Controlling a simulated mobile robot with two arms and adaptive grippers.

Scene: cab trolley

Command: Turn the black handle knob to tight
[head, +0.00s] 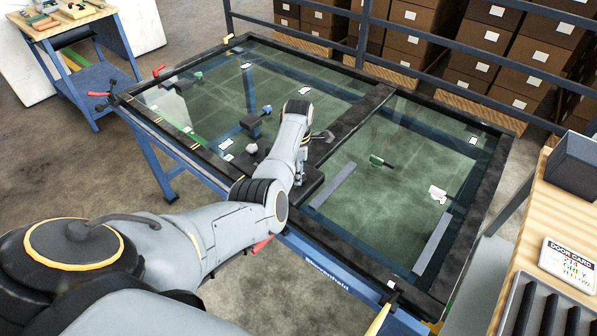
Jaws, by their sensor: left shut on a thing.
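My left gripper (301,172) points down at the near frame edge of the glazed trolley table, close to the middle bar. It is shut on the black handle knob, which is mostly hidden behind my fingers and forearm, so I cannot tell its turn angle. A dark clamp base (312,186) shows around the fingertips. My right gripper is not in view.
The large glass panel (420,140) lies in a dark frame (366,117). Cartons (487,38) stand behind a rail. A wooden bench with a door card (569,264) is at right.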

